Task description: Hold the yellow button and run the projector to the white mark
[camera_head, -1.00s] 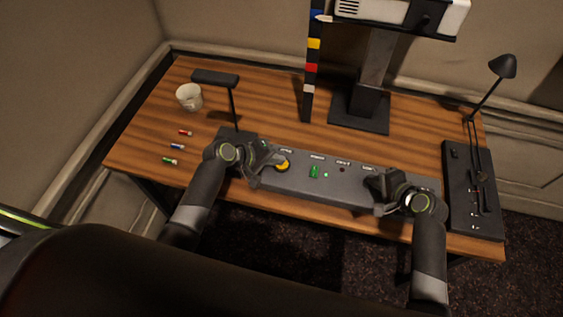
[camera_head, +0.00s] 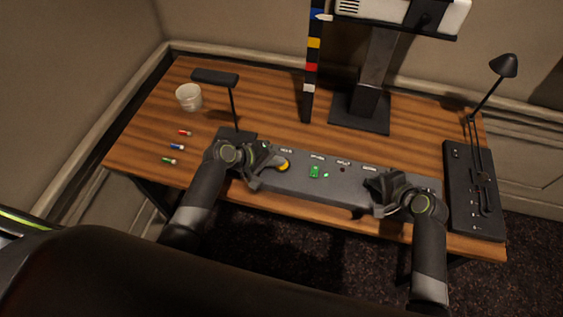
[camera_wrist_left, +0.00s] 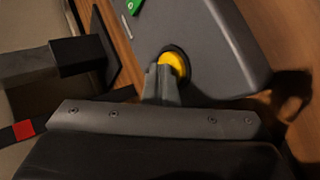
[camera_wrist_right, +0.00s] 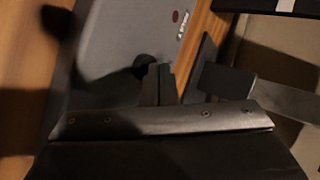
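The yellow button (camera_head: 284,164) is on the left part of the grey console (camera_head: 330,184). My left gripper (camera_head: 278,161) is shut and empty, its fingertips right at the button. In the left wrist view the tips overlap the edge of the yellow button (camera_wrist_left: 174,62); I cannot tell how far it is pressed. My right gripper (camera_head: 374,184) looks shut, its tips beside a black knob (camera_wrist_right: 146,66) at the console's right end. The projector (camera_head: 402,10) is on a stand at the back. Its pale pointer (camera_head: 323,17) is near the blue mark, well above the white mark (camera_head: 309,88) on the scale.
The console also has a green switch (camera_head: 315,172). A white cup (camera_head: 188,97), several small coloured cylinders (camera_head: 176,147) and a black lamp (camera_head: 215,78) are at the left. A black panel (camera_head: 472,190) and another lamp (camera_head: 502,66) are at the right.

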